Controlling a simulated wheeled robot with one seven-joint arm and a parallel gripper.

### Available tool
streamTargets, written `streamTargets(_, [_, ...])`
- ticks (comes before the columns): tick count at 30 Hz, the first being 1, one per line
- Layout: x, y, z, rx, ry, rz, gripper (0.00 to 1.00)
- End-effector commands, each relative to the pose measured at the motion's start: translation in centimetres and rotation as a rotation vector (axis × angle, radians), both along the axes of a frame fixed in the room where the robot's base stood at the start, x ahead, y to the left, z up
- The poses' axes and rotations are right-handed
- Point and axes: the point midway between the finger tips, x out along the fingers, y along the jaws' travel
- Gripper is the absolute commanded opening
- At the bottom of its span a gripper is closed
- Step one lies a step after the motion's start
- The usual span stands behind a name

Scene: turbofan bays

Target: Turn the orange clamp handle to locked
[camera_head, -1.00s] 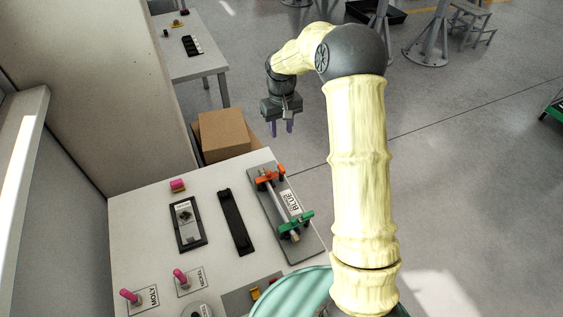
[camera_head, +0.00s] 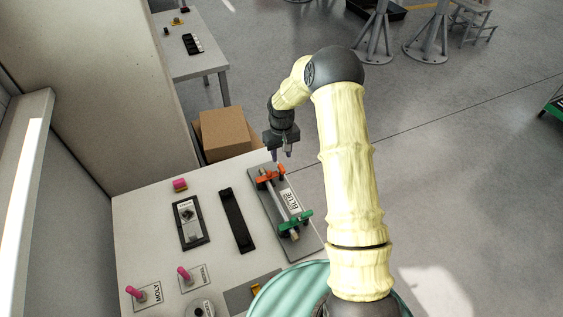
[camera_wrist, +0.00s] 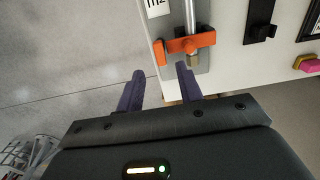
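The orange clamp handle (camera_head: 269,176) is at the far end of a grey fixture plate (camera_head: 305,247) on the table's right side. A metal rod (camera_head: 286,200) runs from it to a green clamp (camera_head: 295,222) at the near end. My gripper (camera_head: 280,156) is above and just beyond the orange clamp. In the wrist view my gripper (camera_wrist: 160,82) is open, its two dark purple fingers apart with nothing between them. The orange clamp handle (camera_wrist: 190,44) shows there ahead of the right finger, apparently apart from it.
A black bar-shaped holder (camera_head: 238,222) and a black-framed panel (camera_head: 189,222) lie left of the fixture. Pink-handled pegs (camera_head: 134,292) stand near the front left. A cardboard box (camera_head: 225,133) sits beyond the table's far edge. Open floor lies to the right.

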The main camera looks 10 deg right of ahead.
Motion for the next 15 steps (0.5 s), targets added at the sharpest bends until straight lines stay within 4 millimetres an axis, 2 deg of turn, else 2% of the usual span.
streamTargets(9, [0.0, 0.0, -4.8, 0.0, 0.002, 0.0, 0.36])
streamTargets(15, [0.0, 0.0, -6.2, 0.0, 0.0, 0.0, 0.36])
